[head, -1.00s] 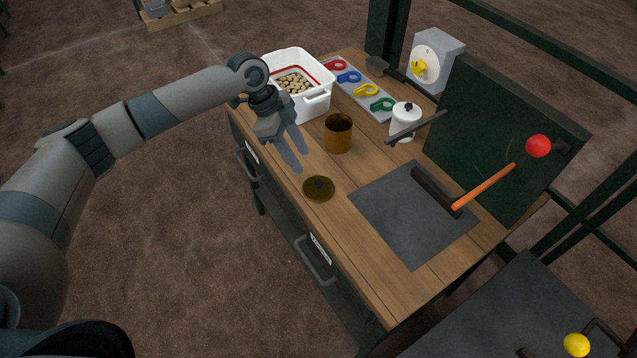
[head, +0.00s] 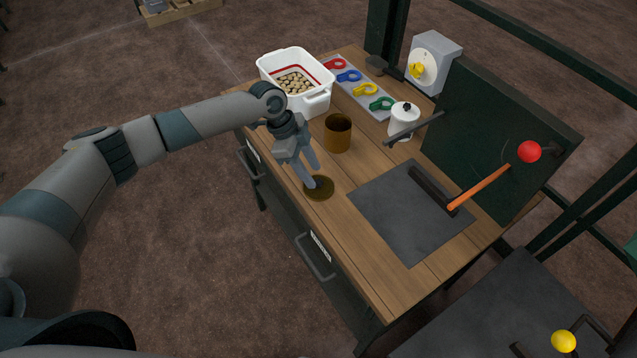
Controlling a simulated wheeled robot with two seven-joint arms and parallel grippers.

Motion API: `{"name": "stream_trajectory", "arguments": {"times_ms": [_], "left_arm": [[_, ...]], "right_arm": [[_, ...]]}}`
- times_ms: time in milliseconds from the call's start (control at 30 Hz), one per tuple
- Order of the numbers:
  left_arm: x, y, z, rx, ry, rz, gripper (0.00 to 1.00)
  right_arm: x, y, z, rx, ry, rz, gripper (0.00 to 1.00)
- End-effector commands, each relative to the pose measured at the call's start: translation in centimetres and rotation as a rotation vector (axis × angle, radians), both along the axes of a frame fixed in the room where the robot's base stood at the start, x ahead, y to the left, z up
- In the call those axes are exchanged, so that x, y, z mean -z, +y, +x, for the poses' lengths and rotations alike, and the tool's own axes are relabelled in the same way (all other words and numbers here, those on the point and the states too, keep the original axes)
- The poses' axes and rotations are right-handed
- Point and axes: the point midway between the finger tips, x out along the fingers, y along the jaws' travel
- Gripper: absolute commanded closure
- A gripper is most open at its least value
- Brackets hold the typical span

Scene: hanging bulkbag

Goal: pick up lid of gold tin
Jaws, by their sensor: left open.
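The lid of the gold tin (head: 322,194) is a flat dark-gold disc lying on the wooden bench top near its left edge. Its middle and any knob are mostly hidden behind my left gripper's fingers. The gold tin (head: 338,134) stands upright and open just behind the lid. My left gripper (head: 312,180) points down over the lid with its fingers apart. I cannot tell whether the fingertips touch the lid. My right gripper is not in view.
A white tub (head: 318,104) with corks or similar pieces stands at the back left. A white lidded pot (head: 403,121) and a board of coloured rings (head: 357,89) stand behind the tin. A dark mat (head: 405,215) lies to the right. The front bench top is clear.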

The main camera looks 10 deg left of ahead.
Motion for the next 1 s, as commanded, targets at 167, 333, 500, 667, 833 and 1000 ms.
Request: {"name": "stream_trajectory", "arguments": {"times_ms": [167,333,500,667,833,1000], "left_arm": [[1.7,-1.1,0.0,-0.001,0.003,0.001,0.6],[2.7,-1.4,0.0,-0.001,0.001,0.001,0.6],[2.8,-1.4,0.0,0.0,0.0,0.001,0.6],[2.8,-1.4,0.0,-0.001,0.0,0.001,0.6],[2.8,-1.4,0.0,-0.001,0.0,0.001,0.72],[2.8,-1.4,0.1,-0.001,0.0,0.001,1.0]], "right_arm": [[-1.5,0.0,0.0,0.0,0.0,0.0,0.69],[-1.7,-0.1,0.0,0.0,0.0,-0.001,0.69],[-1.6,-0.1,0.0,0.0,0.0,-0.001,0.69],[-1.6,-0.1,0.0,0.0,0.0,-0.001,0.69],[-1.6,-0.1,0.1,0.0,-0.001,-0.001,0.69],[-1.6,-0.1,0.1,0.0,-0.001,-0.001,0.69]]}}
